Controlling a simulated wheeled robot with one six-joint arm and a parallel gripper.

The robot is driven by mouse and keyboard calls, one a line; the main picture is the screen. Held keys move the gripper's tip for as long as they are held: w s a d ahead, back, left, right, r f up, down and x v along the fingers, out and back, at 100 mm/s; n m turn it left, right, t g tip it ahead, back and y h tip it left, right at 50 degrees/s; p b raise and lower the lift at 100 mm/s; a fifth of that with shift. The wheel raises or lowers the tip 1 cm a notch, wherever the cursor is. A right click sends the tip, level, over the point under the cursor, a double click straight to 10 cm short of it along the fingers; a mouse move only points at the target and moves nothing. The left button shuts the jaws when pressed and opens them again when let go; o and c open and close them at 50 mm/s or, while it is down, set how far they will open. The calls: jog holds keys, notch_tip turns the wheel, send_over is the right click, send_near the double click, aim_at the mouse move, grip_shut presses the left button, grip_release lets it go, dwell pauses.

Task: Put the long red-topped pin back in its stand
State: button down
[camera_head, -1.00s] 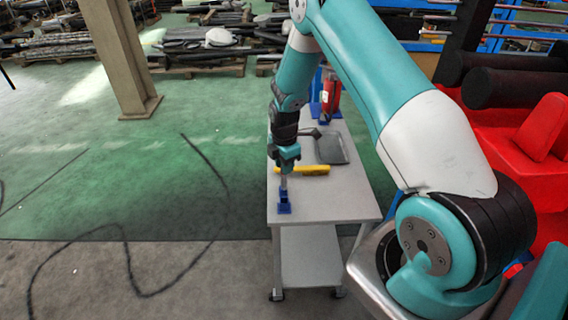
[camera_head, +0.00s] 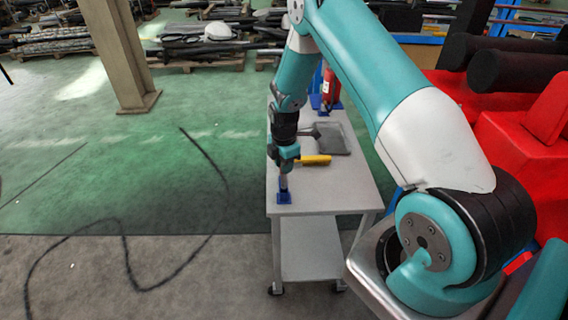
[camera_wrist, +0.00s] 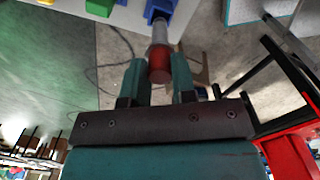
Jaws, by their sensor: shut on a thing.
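The red-topped pin shows in the wrist view with its red top (camera_wrist: 160,66) between my fingers and its grey shaft (camera_wrist: 159,34) pointing away toward the blue stand (camera_wrist: 157,10). My gripper (camera_wrist: 158,82) is shut on the pin near its red top. In the head view my gripper (camera_head: 284,169) points down just above the blue stand (camera_head: 284,198), near the front left corner of the table. The pin looks about upright over the stand. I cannot tell whether its lower end is inside the stand or only above it.
A yellow object (camera_head: 314,160) lies on the grey table (camera_head: 335,195) just right of my gripper. A dark grey flat tray (camera_head: 331,138) lies behind it. A red cylinder (camera_head: 331,88) stands in a blue stand at the back. The table's front right is clear.

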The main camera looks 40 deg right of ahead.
jog(key=shift+f, duration=0.1)
jog(key=shift+f+b, duration=1.9)
jog(key=shift+f, duration=0.45)
jog(key=c, duration=0.8)
grip_release()
jog(key=shift+c, duration=0.2)
jog(key=shift+r, duration=0.1)
jog(key=shift+r+p, duration=1.7)
jog(key=shift+r, duration=0.75)
notch_tip(320, 180, up, 17)
jog(key=b, duration=0.4)
jog(key=shift+r, duration=0.2)
